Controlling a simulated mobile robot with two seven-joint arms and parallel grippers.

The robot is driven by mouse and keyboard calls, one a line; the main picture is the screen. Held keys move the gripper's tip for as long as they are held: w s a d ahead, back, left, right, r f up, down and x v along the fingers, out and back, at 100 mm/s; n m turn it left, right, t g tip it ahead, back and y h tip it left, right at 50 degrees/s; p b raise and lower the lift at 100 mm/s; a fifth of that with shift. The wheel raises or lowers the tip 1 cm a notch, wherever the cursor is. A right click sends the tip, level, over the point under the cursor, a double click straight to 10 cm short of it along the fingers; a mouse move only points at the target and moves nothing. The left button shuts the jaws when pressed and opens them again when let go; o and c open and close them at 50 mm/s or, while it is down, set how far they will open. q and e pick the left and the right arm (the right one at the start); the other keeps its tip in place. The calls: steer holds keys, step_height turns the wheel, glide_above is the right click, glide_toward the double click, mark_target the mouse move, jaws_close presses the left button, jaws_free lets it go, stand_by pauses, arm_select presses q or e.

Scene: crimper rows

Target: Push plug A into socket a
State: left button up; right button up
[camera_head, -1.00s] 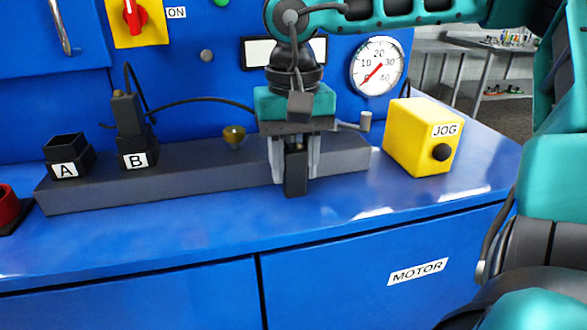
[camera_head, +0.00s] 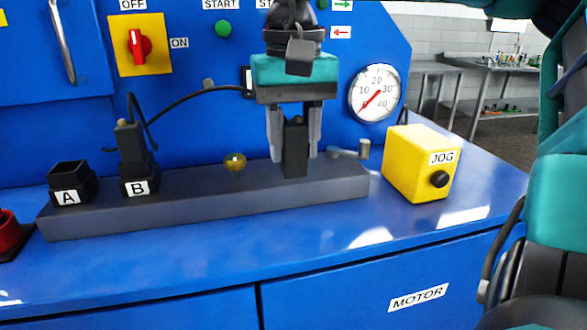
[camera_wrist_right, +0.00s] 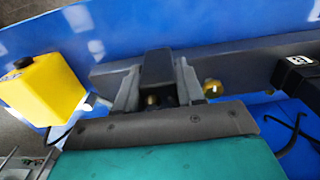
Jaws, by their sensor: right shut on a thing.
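My right gripper (camera_head: 295,155) is shut on a black plug (camera_head: 295,150), held upright at the right part of the grey rail. In the right wrist view the plug (camera_wrist_right: 157,72) sits between the two fingers. I cannot tell whether its lower end touches the rail. No letter shows on it. The black socket labelled A (camera_head: 68,185) stands open and empty at the rail's left end, well left of my gripper. The socket labelled B (camera_head: 139,180) beside it has a black plug (camera_head: 130,141) standing in it. My left gripper is not in view.
The grey rail (camera_head: 200,206) runs along the blue bench. A brass knob (camera_head: 235,162) stands between socket B and my gripper. A black cable (camera_head: 190,99) arches over there. A small lever (camera_head: 350,154) and yellow JOG box (camera_head: 413,165) are on the right.

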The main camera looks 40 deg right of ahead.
mark_target(294, 122)
step_height(294, 122, up, 20)
steer(key=p, duration=0.3)
steer(key=shift+p, duration=0.35)
